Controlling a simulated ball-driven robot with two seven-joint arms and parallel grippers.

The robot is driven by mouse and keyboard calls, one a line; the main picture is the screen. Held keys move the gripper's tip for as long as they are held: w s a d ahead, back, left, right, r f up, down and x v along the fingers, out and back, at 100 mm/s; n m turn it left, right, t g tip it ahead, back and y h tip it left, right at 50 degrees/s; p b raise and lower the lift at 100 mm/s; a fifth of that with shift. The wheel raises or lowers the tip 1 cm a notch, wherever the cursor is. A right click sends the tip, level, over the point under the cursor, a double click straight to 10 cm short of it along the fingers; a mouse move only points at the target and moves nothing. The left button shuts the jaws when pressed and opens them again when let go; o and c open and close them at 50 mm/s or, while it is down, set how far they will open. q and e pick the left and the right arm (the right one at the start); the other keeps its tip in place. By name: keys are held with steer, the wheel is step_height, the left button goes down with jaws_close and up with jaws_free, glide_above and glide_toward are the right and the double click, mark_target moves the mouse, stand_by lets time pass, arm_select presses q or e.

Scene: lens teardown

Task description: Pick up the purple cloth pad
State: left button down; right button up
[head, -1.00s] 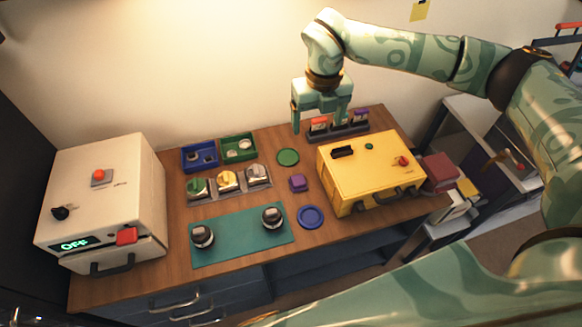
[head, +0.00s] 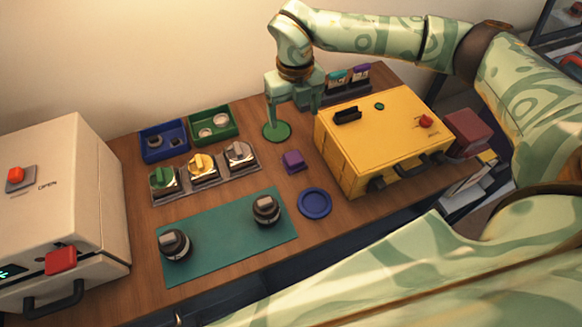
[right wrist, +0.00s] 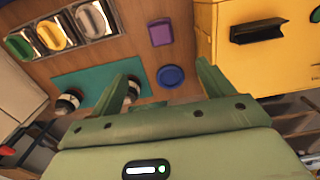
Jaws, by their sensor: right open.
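The purple cloth pad (head: 293,161) is a small square block lying on the wooden bench, between the tray of knobs and the yellow case. It also shows in the right wrist view (right wrist: 160,32), ahead of the fingers. My right gripper (head: 294,122) is open and empty above the bench, beyond the pad and near the green disc. In the right wrist view its two spread fingers (right wrist: 160,85) hold nothing. My left gripper is not in view.
The yellow case (head: 370,135) stands close to the right of the pad. A blue disc (head: 314,203) lies in front, a green disc (head: 284,132) behind. A teal mat (head: 220,240) bears two dark lens parts. Blue (head: 151,158) and green (head: 231,132) bins stand at the back.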

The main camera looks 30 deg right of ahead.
step_height(320, 180, down, 3)
steer(key=b, duration=0.3)
glide_above(294, 157)
steer(key=f, duration=1)
steer(key=shift+s+a+f, duration=0.15)
steer(key=shift+a+f, duration=0.05)
steer(key=f, duration=0.2)
steer(key=f+b, duration=0.1)
steer(key=f, duration=0.2)
steer(key=shift+w+d+f, duration=0.1)
steer(key=shift+w+d, duration=0.05)
steer(key=shift+w, duration=0.05)
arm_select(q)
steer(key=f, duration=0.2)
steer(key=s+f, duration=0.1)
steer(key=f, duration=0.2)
arm_select(e)
steer(key=c, duration=1.1)
